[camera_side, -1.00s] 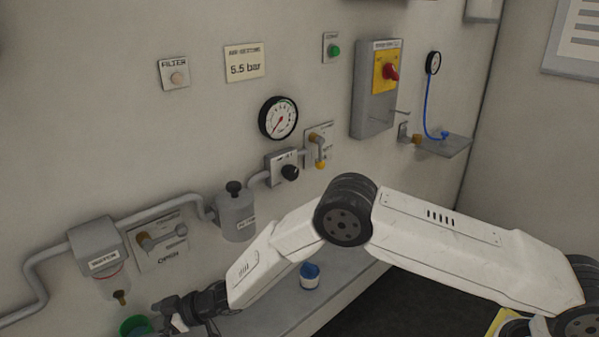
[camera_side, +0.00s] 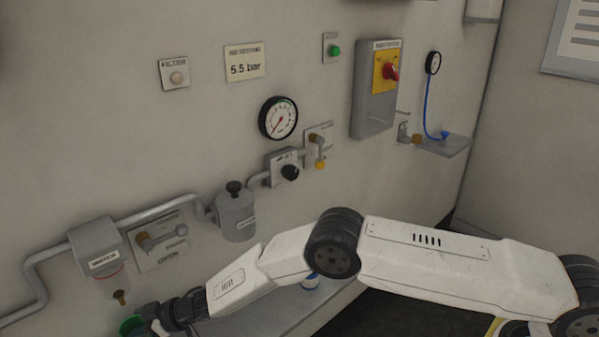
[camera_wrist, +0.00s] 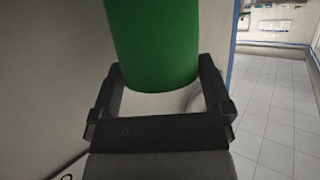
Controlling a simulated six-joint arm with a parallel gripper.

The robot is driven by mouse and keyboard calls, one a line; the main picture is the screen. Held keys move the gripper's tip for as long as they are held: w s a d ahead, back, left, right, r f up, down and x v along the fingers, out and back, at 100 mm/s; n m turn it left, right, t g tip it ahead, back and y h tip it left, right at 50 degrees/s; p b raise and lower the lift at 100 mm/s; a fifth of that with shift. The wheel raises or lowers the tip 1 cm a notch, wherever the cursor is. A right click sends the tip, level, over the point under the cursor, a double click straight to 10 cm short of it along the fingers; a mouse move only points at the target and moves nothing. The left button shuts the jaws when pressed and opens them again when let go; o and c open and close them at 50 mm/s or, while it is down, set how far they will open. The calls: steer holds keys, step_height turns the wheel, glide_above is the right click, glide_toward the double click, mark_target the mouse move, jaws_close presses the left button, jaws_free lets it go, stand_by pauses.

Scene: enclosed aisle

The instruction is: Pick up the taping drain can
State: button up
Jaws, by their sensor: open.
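The green can (camera_side: 131,327), which I take to be the drain can, stands at the lower left of the side view, below the water separator's drain tip. It is cut off by the frame's lower edge and partly hidden by my gripper (camera_side: 158,322). In the wrist view the green can (camera_wrist: 153,40) fills the upper middle. There my gripper (camera_wrist: 160,75) is open, with one finger on each side of the can's near end. I cannot tell whether either finger touches it.
A grey shelf (camera_side: 265,312) runs along the wall under my arm. A blue and white container (camera_side: 310,282) on it is mostly hidden by my arm. The water separator (camera_side: 97,246), a valve (camera_side: 160,240) and piping project from the wall close above my gripper.

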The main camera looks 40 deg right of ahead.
stand_by(0.4)
steer(key=c, duration=0.9)
steer(key=shift+r, duration=0.15)
steer(key=shift+s+d+r, duration=1.15)
steer(key=shift+s+r, duration=0.9)
steer(key=shift+r, duration=0.1)
steer(key=shift+s+d+r, duration=1.15)
steer(key=shift+s+r, duration=0.85)
steer(key=shift+r, duration=0.1)
steer(key=shift+s+d+r, duration=1.15)
steer(key=shift+s+r, duration=0.9)
steer(key=shift+r, duration=0.1)
